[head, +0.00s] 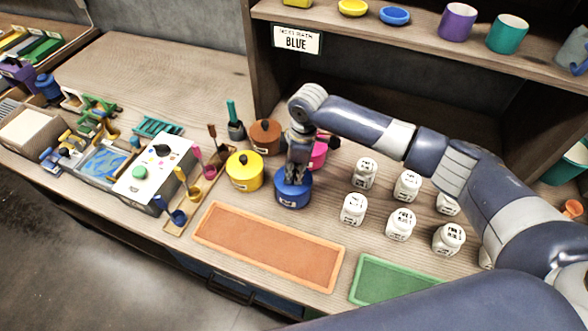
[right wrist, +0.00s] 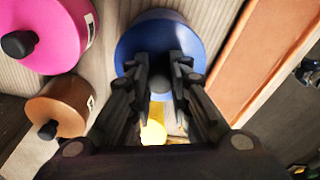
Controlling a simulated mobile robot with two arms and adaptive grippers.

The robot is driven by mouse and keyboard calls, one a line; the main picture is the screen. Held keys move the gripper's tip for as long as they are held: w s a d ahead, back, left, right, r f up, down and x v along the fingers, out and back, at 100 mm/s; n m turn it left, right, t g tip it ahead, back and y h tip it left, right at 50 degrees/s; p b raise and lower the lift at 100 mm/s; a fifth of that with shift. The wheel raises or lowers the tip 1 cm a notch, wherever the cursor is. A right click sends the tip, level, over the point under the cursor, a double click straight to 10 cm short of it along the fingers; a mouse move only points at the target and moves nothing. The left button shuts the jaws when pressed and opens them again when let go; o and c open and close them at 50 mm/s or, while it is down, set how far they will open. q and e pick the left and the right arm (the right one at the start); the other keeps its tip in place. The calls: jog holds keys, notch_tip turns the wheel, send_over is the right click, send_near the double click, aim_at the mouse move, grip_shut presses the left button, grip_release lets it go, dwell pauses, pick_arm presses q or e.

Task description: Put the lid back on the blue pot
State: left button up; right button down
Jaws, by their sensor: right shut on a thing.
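The blue pot (head: 293,193) stands on the bench behind the orange tray, with a white label on its side. My right gripper (head: 293,177) points down at the top of the pot. In the right wrist view, the fingers of the gripper (right wrist: 172,72) are shut on the knob of the blue lid (right wrist: 160,32), a round blue disc. My gripper hides part of the pot's top, so I cannot tell whether the lid touches the rim. My left gripper is not in view.
A yellow pot (head: 244,172), a brown pot (head: 265,136) and a pink pot (head: 319,153) stand close by, each with a dark knob. Several white jars (head: 401,224) stand to the right. An orange tray (head: 268,245) lies in front. A shelf (head: 420,42) overhangs behind.

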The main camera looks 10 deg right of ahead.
jog(key=c, duration=1.4)
grip_release()
jog(key=shift+o, duration=0.5)
jog(key=o, duration=0.4)
jog(key=shift+r, duration=0.1)
notch_tip(320, 180, up, 7)
jog(key=p, duration=0.7)
